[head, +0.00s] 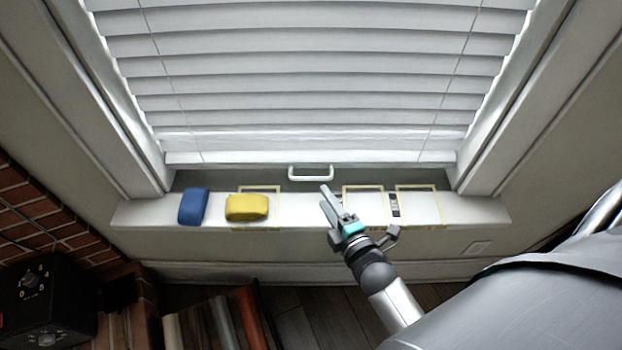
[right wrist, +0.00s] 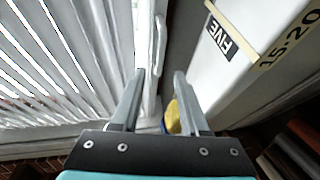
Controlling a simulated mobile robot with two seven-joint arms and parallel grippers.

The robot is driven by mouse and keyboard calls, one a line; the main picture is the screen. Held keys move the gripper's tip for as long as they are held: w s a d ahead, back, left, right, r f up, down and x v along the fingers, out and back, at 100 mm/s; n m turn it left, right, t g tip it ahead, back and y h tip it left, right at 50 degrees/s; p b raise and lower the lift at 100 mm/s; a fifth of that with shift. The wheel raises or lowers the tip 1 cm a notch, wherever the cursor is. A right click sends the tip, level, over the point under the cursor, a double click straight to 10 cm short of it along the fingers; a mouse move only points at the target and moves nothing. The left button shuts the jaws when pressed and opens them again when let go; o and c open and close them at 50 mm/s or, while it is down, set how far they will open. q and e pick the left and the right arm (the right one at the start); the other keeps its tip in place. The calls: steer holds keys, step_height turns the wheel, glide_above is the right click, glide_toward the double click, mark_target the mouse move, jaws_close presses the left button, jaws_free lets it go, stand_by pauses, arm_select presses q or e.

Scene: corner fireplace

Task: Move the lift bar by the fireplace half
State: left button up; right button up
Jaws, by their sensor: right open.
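The white lift bar (head: 311,173) is a small handle at the middle of the bottom rail (head: 250,158) of the white blind (head: 310,75). It also shows at the top middle of the right wrist view (right wrist: 158,45). The blind hangs low, with a narrow dark gap above the sill. My right gripper (head: 328,200) is open and empty, just in front of the bar and slightly right of its middle. In the wrist view its fingers (right wrist: 159,74) point toward the bar, with no contact visible. My left gripper is not in view.
The white sill (head: 300,212) holds a blue block (head: 193,206), a yellow block (head: 247,207), yellow tape outlines and a dark label (head: 395,205). A brick fireplace (head: 35,205) and black box (head: 45,300) stand left. Window frames flank the blind.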

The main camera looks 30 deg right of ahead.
mark_target(311, 177)
steer(key=w, duration=0.2)
steer(key=w+f+b, duration=0.1)
steer(key=w, duration=0.2)
steer(key=w+b, duration=0.1)
steer(key=w, duration=0.2)
steer(key=shift+d+f, duration=0.15)
steer(key=shift+f, duration=0.2)
steer(key=shift+w, duration=0.4)
jaws_close()
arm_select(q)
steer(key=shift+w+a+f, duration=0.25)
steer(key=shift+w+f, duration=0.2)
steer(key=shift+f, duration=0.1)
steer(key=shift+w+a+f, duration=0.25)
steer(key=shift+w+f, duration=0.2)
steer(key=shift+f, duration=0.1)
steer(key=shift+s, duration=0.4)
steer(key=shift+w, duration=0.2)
